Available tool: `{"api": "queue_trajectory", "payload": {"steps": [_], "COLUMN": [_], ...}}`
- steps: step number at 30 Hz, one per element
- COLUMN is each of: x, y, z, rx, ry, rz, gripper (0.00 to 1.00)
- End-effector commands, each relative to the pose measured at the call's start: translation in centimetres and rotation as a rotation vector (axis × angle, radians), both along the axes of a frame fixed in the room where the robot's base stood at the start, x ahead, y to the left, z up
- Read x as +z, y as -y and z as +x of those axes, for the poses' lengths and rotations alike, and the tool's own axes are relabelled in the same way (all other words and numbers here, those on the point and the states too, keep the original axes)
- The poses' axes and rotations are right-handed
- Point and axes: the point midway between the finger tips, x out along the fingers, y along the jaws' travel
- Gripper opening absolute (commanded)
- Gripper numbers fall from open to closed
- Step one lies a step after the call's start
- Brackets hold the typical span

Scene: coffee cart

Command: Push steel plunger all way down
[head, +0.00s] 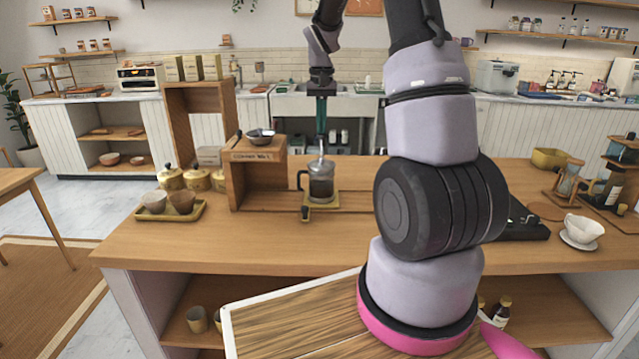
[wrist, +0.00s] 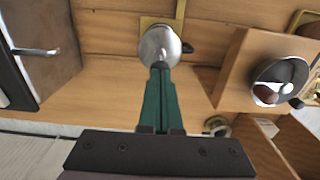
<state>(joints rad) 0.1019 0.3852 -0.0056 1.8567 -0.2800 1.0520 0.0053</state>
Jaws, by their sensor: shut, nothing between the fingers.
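The French press (head: 321,182) stands upright on a small yellow stand on the wooden counter, with a dark handle on its left side in the head view. Its round steel lid (wrist: 159,45) shows from above in the wrist view. My gripper (head: 321,148) points straight down over the press with its green fingers closed together and nothing held. In the wrist view the fingertips (wrist: 160,66) overlap the near edge of the lid. The fingers hide the plunger knob and rod, so I cannot tell how high the plunger stands or whether I touch it.
A wooden shelf box (head: 245,175) with a metal bowl (head: 260,136) on top stands close left of the press. A tray (head: 198,212) with cups lies farther left. A white cup on a saucer (head: 582,241) stands at right.

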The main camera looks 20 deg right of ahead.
Motion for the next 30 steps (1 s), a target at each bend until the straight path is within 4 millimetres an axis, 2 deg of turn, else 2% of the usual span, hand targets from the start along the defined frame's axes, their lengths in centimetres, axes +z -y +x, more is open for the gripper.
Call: {"api": "queue_trajectory", "payload": {"steps": [30], "x": [-2.3], "y": [0.0], "z": [0.0], "rx": [0.0], "ry": [-0.002], "rz": [0.0], "gripper": [0.0]}}
